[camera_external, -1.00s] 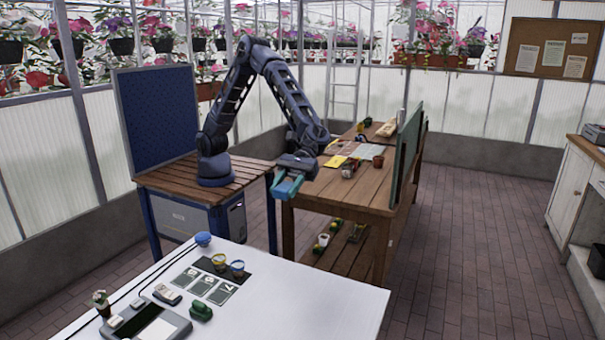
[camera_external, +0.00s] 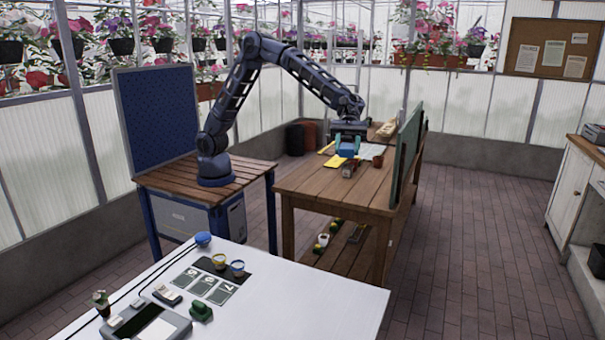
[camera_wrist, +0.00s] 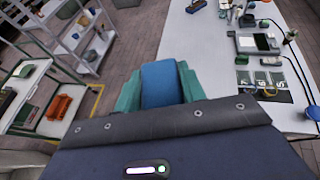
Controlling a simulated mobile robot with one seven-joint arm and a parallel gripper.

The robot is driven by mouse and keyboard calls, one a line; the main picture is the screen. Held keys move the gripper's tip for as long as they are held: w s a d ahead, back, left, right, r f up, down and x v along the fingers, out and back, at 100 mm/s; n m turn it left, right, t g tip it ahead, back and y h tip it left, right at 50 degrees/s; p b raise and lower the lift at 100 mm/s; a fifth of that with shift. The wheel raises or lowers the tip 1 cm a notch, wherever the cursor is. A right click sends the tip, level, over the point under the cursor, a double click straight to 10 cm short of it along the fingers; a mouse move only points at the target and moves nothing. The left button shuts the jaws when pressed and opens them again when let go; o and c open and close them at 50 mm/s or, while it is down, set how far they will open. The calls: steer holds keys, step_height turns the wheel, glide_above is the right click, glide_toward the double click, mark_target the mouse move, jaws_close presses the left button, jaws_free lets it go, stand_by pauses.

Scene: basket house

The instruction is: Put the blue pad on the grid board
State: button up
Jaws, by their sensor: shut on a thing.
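My gripper (camera_external: 347,149) is above the wooden table, near its far half. In the wrist view its teal fingers (camera_wrist: 160,84) are shut on the blue pad (camera_wrist: 161,82), which shows between them.
The wooden table (camera_external: 325,188) also bears a yellow sheet (camera_external: 336,161), a small brown pot (camera_external: 377,161) and a small object (camera_external: 349,170) below the gripper. A green upright panel (camera_external: 407,150) edges its right side. The table's near part is clear. A white table (camera_external: 320,300) stands in front.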

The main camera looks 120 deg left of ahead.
steer(key=w+a+n+t+y, duration=0.2)
steer(key=a+n, duration=0.1)
steer(key=a, duration=1.4)
steer(key=w+a+n+t+y, duration=0.1)
steer(key=w+a+n+t, duration=0.15)
steer(key=a, duration=1.45)
steer(key=w+a+n+t+y, duration=0.2)
steer(key=w+a+t, duration=0.1)
steer(key=a, duration=1.4)
steer(key=s+a+n+t+y, duration=0.1)
steer(key=s+a+n+y, duration=0.15)
steer(key=s+a, duration=0.8)
steer(key=s+a+n+t+y, duration=0.1)
steer(key=s+a+n+y, duration=0.15)
steer(key=a, duration=1.55)
steer(key=s+a+n+y, duration=0.25)
steer(key=s+a, duration=0.45)
steer(key=a, duration=0.8)
steer(key=s+a+n+y, duration=0.4)
steer(key=s+a+y, duration=0.1)
steer(key=s+a, duration=1.7)
steer(key=shift+g, duration=0.25)
steer(key=f, duration=1.2)
steer(key=s+d+f, duration=0.1)
steer(key=f, duration=1.2)
steer(key=s+d+f, duration=0.1)
steer(key=f, duration=1.1)
steer(key=shift+s+f, duration=0.2)
steer(key=shift+f, duration=0.2)
steer(key=shift+f, duration=0.15)
